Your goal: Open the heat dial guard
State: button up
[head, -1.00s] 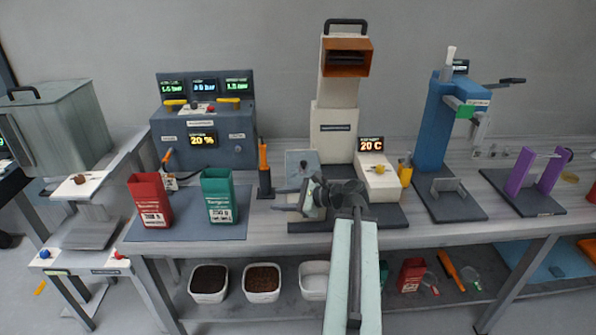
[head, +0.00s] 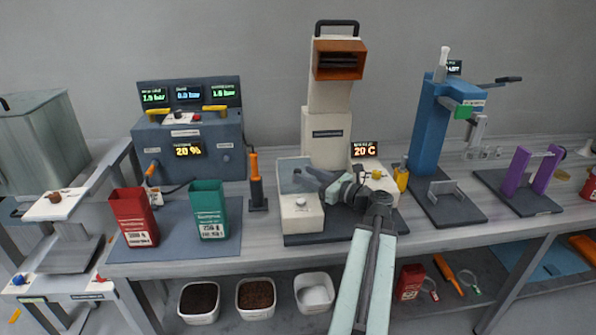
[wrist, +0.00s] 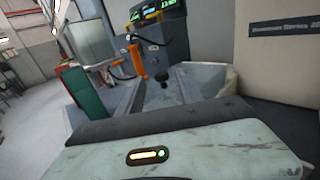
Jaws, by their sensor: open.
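The pale grey heat dial guard (head: 297,174) shows as a see-through panel that looks raised behind the dial (head: 300,201). The dial sits on a low white box (head: 300,222) at the left front of the tall white machine. My gripper (head: 313,180) is open beside the panel's right side, with its fingers pointing left. I cannot tell whether a finger touches the panel. In the wrist view a pale see-through panel (wrist: 212,78) stands just beyond my gripper's pale body; the dial is not clearly visible there.
The tall white machine (head: 328,120) rises behind my gripper. An orange-handled tool (head: 255,172) stands left of it. Green (head: 208,208) and red (head: 133,215) bags stand farther left. A yellow bottle (head: 402,175) and blue press (head: 430,125) are to the right.

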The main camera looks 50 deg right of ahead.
aim_at(300, 172)
jog(key=w, duration=0.4)
jog(key=shift+w+a, duration=0.1)
jog(key=shift+w, duration=0.15)
jog(key=shift+c, duration=0.3)
grip_shut()
dwell(0.9)
